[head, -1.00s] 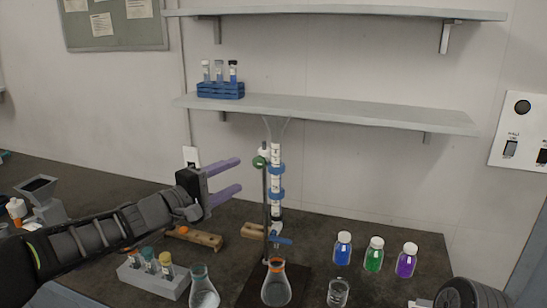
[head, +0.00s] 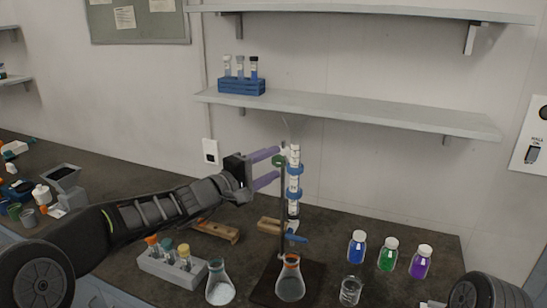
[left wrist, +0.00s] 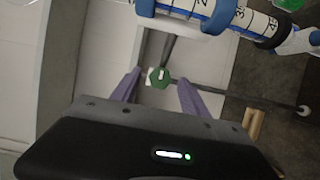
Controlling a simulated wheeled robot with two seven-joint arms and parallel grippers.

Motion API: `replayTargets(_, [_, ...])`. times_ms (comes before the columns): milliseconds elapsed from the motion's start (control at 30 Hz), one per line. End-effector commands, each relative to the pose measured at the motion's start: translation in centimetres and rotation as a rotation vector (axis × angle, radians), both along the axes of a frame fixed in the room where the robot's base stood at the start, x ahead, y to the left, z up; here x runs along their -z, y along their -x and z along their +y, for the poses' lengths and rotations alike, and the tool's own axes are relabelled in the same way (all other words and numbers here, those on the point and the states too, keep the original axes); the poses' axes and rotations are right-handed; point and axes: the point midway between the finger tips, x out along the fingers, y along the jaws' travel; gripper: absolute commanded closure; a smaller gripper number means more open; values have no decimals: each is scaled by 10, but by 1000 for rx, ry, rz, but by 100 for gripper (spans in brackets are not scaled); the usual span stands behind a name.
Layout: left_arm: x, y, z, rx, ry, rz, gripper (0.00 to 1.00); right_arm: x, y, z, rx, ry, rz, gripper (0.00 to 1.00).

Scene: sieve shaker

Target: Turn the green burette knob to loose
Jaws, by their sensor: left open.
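The burette (head: 293,185) stands upright on its stand, with blue bands around its tube. Its green knob (head: 277,160) is at the upper part of the stand, partly hidden by my gripper. My left gripper (head: 277,164) is open at the burette stand, its two purple fingers pointing right. In the left wrist view, the green knob (left wrist: 159,78) shows between the tips of the open fingers (left wrist: 159,76); I cannot tell whether they touch it. The burette tube (left wrist: 225,15) crosses the top of that view. My right gripper is not in view.
A flask (head: 290,285) stands under the burette, another flask (head: 220,287) left of it. A test tube rack (head: 172,272), a beaker (head: 350,291) and three coloured bottles (head: 390,255) stand on the bench. A shelf (head: 350,113) runs behind, above the gripper.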

Motion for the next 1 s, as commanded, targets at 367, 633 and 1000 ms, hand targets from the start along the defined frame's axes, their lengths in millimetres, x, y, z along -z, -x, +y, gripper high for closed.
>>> replayTargets(367, [1,-9,-8,-1,0,0,47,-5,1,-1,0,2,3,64])
replayTargets(633, [1,-9,-8,-1,0,0,66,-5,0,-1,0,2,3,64])
replayTargets(1000, [1,-9,-7,-1,-1,1,96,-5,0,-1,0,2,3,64])
